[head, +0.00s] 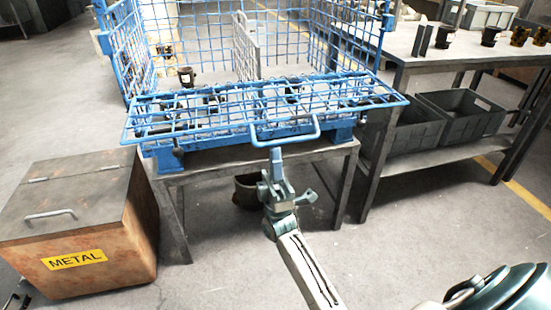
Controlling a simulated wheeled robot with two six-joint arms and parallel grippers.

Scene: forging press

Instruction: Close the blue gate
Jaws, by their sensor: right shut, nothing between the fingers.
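The blue gate (215,107) is a wire-mesh panel. It lies folded down, nearly flat, across the front of the blue wire cage (290,38), so the cage's front is open. A blue loop handle (287,141) sticks out from the gate's near edge. My right gripper (275,156) is shut and empty, just below and in front of the handle. I cannot tell whether its tip touches the handle.
The cage stands on a grey metal table (255,170). A rusty METAL box (88,215) stands at the left. At the right is a workbench (440,45) with dark parts on top and grey crates (460,115) on its shelf. The floor in front is clear.

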